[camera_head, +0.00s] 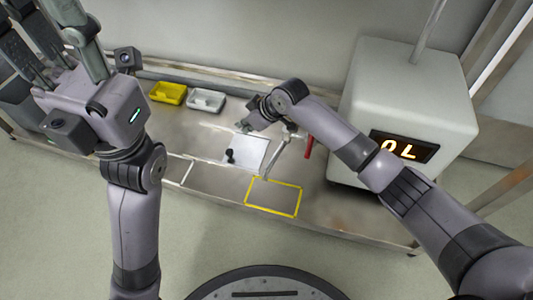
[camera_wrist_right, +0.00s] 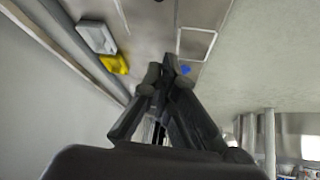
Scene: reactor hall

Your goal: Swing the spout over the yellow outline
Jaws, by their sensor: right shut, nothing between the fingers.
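The spout (camera_head: 278,158) is a thin silver bar in the head view. It slants down and left from a raised joint beside the white plate. Its lower end appears at the top edge of the yellow outline (camera_head: 273,212); most of the outline's inside looks bare. My right gripper (camera_head: 245,127) is shut and empty above the far side of the white plate, up and left of the spout and apart from it. The right wrist view shows its closed fingers (camera_wrist_right: 166,72). My left gripper (camera_head: 55,45) is raised at the upper left, fingers spread, holding nothing visible.
A white plate (camera_head: 248,150) with a black knob (camera_head: 230,155) lies on the steel bench. A red handle (camera_head: 308,146) stands right of the spout. Yellow (camera_head: 168,93) and grey (camera_head: 206,100) trays sit at the back. A white machine (camera_head: 405,85) with a lit display stands right.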

